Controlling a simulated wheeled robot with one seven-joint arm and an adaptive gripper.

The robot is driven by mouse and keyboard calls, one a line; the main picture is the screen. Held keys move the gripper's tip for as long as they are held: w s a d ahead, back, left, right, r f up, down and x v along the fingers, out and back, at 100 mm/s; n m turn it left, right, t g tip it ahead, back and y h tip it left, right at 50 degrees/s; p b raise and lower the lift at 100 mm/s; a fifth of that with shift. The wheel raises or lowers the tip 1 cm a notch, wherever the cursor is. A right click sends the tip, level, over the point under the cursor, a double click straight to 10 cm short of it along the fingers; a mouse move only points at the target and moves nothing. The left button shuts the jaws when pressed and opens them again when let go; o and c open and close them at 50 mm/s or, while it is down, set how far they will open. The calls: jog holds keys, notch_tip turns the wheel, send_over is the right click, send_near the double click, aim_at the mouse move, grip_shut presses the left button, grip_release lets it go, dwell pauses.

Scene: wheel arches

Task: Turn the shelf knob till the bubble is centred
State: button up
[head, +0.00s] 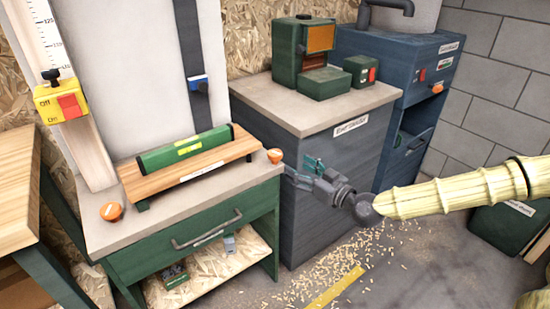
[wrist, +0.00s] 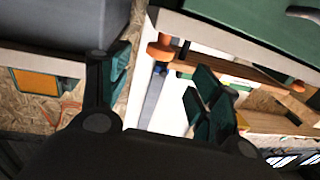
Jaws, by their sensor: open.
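A green spirit level (head: 185,149) with a yellow-green vial lies on a wooden shelf (head: 150,187) on the bench. The bubble is too small to make out. One orange knob (head: 275,155) is at the shelf's right end, another orange knob (head: 111,212) at its left. My gripper (head: 298,172) is open and empty, just right of the right-hand knob and apart from it. In the wrist view, an orange knob (wrist: 160,48) shows beyond the gap between my open fingers (wrist: 155,78). The other orange knob (wrist: 298,87) is farther right there.
The green bench has a drawer handle (head: 206,230) in front. A dark grey cabinet (head: 325,185) stands close behind my gripper, with a green machine (head: 303,45) on top. A yellow switch box (head: 62,101) is at the left. Wood chips (head: 325,275) litter the floor.

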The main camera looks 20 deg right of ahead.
aim_at(280, 158)
jog(key=shift+b+x, duration=0.5)
jog(key=shift+x, duration=4.9)
jog(key=c, duration=1)
jog(key=shift+c, duration=0.2)
